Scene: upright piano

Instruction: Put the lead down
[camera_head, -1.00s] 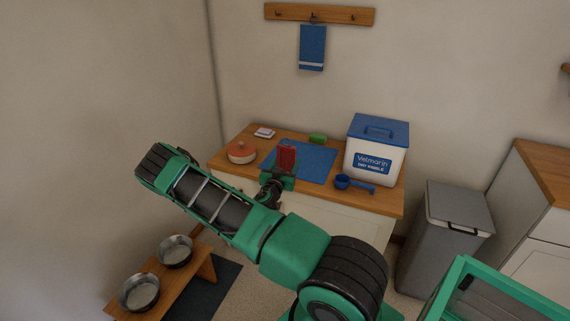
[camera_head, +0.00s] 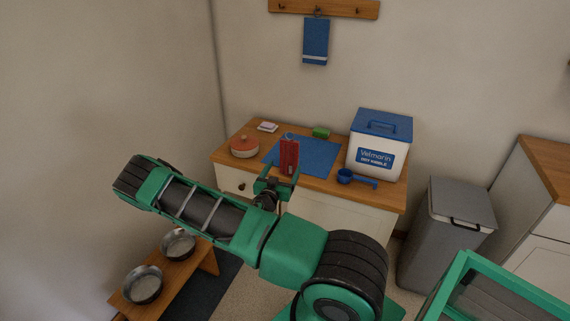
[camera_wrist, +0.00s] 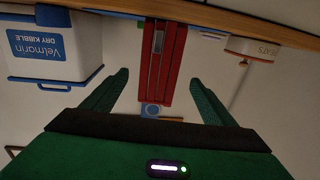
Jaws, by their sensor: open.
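In the upside-down wrist view the lead (camera_wrist: 166,62) shows a silver clasp and reaches the counter edge. My gripper (camera_head: 277,180) is open just in front of the counter. In the wrist view its green fingers (camera_wrist: 158,78) lie on either side of the lead, with a gap on both sides. Whether the lead's lower end touches the counter or mat is not clear.
A white kibble box with blue lid (camera_head: 379,145) stands right on the counter (camera_head: 228,155), with a blue scoop (camera_head: 356,179) before it. A round treats pot (camera_head: 244,147) is at left, a green item (camera_head: 321,132) behind. A grey bin (camera_head: 461,218) stands right.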

